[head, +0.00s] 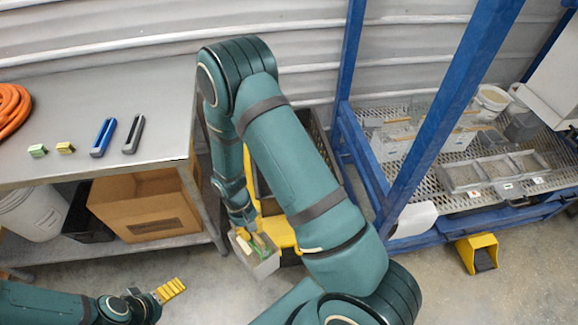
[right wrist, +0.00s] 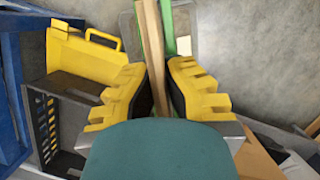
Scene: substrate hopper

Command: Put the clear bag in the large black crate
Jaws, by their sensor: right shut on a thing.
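My right gripper (head: 250,238) reaches down beside the workbench; in the right wrist view its yellow fingers (right wrist: 158,95) are shut on a slim wooden stick (right wrist: 152,50). No clear bag can be told for certain; a pale, whitish shape (head: 414,218) is at the blue frame's foot. My left gripper (head: 170,290) is low at the left; its opening is unclear.
The workbench (head: 90,95) holds two bar-shaped handles, small blocks and an orange hose. A cardboard box (head: 148,205) is below. A blue frame (head: 440,110) and mesh shelf stand right.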

